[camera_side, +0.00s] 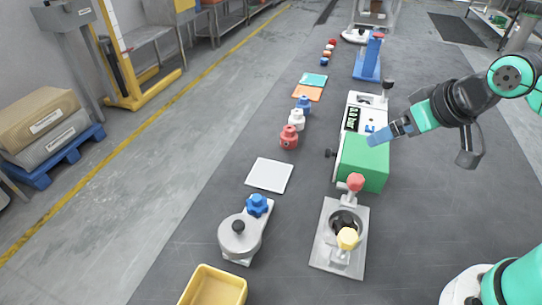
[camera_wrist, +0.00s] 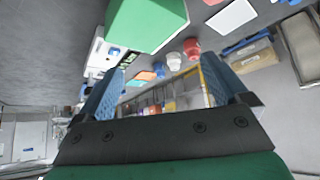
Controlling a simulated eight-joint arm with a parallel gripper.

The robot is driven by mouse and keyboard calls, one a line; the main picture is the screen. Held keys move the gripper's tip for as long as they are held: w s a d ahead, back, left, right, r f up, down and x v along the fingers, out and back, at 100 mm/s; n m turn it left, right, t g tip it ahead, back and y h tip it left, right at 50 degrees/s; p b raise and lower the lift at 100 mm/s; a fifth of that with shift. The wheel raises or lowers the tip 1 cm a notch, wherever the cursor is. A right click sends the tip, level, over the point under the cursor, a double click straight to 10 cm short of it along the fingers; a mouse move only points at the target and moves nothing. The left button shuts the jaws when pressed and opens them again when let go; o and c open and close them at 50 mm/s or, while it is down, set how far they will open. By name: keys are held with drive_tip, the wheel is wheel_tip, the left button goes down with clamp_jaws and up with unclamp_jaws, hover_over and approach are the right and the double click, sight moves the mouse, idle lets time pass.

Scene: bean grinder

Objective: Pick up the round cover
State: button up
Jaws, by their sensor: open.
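A round grey cover (camera_side: 239,238) with a black knob in its middle sits on a flat grey holder at the lower left of the side view, beside a blue star-shaped knob (camera_side: 257,205). I cannot make out the cover in the wrist view. My gripper (camera_side: 375,137) is at the right, near the green block-shaped housing (camera_side: 364,165), well apart from the cover. In the wrist view my gripper (camera_wrist: 162,65) shows two blue fingers spread apart, with nothing between them. The side view does not show clearly whether the fingers touch the green housing.
A grinder-like unit (camera_side: 325,259) with red and yellow knobs stands right of the cover. A yellow bin (camera_side: 212,288) is at the front. A white plate (camera_side: 270,174) lies behind the cover. Red (camera_side: 289,138), white and blue pieces stand farther back. Dark surface between them is clear.

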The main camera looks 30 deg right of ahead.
drive_tip(key=shift+a, duration=0.1)
drive_tip(key=g, duration=0.5)
hover_over(238, 224)
drive_tip(key=f, duration=0.3)
drive_tip(key=shift+s+d+f, duration=0.25)
drive_tip(key=shift+s+f, duration=0.05)
drive_tip(key=shift+s, duration=0.05)
drive_tip(key=shift+s+a+f, duration=0.1)
drive_tip(key=shift+a+f, duration=0.1)
drive_tip(key=shift+a, duration=0.05)
drive_tip(key=shift+w+f, duration=0.2)
drive_tip(key=shift+f, duration=1.15)
drive_tip(key=shift+w+f, duration=0.2)
drive_tip(key=shift+f, duration=1.15)
drive_tip(key=c, duration=1.1)
